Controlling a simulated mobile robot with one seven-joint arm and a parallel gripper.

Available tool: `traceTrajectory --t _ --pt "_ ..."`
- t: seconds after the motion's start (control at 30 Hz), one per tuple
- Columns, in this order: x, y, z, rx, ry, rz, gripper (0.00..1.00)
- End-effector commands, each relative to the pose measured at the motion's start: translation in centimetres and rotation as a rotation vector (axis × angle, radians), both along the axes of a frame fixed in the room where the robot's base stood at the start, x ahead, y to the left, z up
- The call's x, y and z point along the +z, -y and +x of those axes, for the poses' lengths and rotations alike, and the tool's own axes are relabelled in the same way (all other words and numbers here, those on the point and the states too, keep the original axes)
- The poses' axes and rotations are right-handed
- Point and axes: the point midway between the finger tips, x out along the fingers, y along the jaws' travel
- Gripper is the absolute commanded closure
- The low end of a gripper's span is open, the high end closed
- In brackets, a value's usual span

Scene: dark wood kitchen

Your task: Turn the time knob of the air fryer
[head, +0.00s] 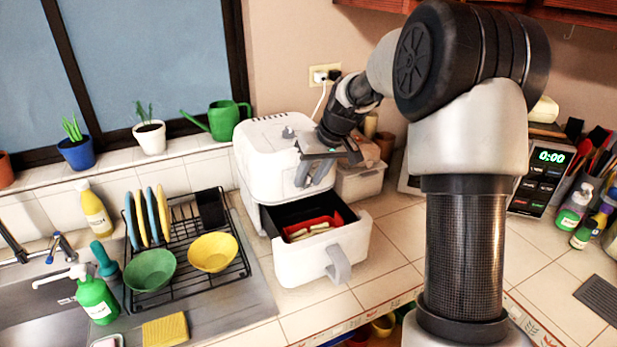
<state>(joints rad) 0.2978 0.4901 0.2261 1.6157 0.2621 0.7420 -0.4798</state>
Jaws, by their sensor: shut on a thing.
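The white air fryer (262,155) stands on the tiled counter against the back wall. Its drawer (298,258) is pulled out toward the front, with a red basket (318,224) and pale food pieces inside. A small grey knob (289,132) shows on the top, left of my gripper. My gripper (315,160) is at the upper front right of the air fryer, against its front edge by a grey rounded part. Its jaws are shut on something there. The fingers and wrist partly hide that spot, so I cannot tell whether the held part is the time knob.
A dish rack (185,262) with a green bowl (150,270) and a yellow bowl (213,252) stands left of the open drawer. A container (360,181) sits right of the fryer. Bare counter lies right of the drawer (395,240).

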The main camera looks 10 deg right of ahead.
Motion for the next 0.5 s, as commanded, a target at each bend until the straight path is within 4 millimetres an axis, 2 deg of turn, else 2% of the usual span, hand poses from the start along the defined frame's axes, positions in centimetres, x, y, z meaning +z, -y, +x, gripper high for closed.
traceTrajectory --t 0.5 --pt "-0.77 1.43 0.34 -0.004 -0.110 0.473 0.90"
